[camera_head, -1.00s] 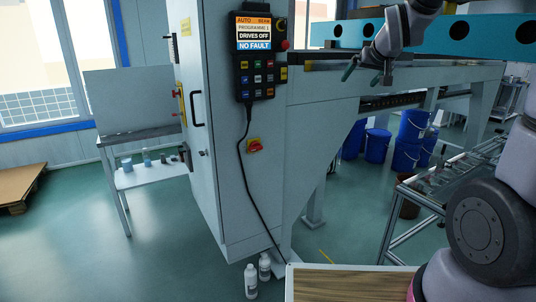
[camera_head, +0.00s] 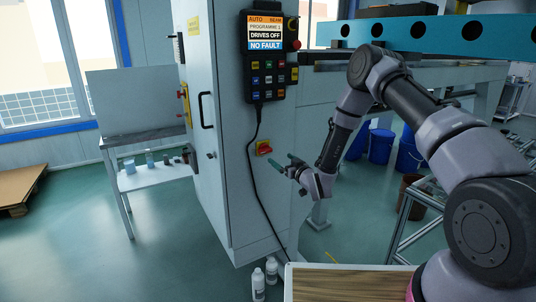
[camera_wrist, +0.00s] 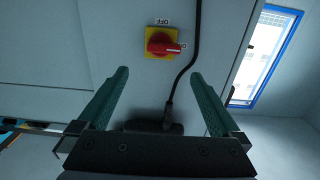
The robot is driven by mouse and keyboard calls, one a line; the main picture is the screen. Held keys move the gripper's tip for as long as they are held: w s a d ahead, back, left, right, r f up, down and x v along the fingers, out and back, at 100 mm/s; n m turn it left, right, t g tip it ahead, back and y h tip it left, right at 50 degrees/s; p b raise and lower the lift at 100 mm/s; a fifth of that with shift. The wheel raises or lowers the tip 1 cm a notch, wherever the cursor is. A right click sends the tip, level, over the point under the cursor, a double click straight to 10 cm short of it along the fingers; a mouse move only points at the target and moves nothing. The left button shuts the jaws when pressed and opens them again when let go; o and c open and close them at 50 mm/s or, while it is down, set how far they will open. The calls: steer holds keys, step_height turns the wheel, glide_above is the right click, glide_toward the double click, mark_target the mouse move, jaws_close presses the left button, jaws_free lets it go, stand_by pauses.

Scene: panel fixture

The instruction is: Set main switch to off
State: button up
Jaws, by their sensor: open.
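The main switch (camera_head: 264,147) is a red rotary knob on a yellow plate on the grey cabinet's side. In the wrist view the switch (camera_wrist: 164,43) has its red handle lying sideways, its white-marked end pointing right at a small, partly hidden label. An OFF label (camera_wrist: 163,21) sits beyond the plate's top edge there. My gripper (camera_head: 282,163) is open and empty, just below and right of the switch in the head view. In the wrist view the green fingers of my gripper (camera_wrist: 160,73) point toward the switch, with a gap between them and it.
A control pendant (camera_head: 268,75) hangs above the switch, its screen reading DRIVES OFF and NO FAULT. Its black cable (camera_head: 250,170) runs down beside the switch; it also shows in the wrist view (camera_wrist: 188,65). White bottles (camera_head: 258,283) stand on the floor below.

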mark_target(266, 151)
steer(key=x, duration=1)
steer(key=shift+a+f, duration=0.3)
steer(key=shift+a, duration=0.2)
steer(key=c, duration=1.2)
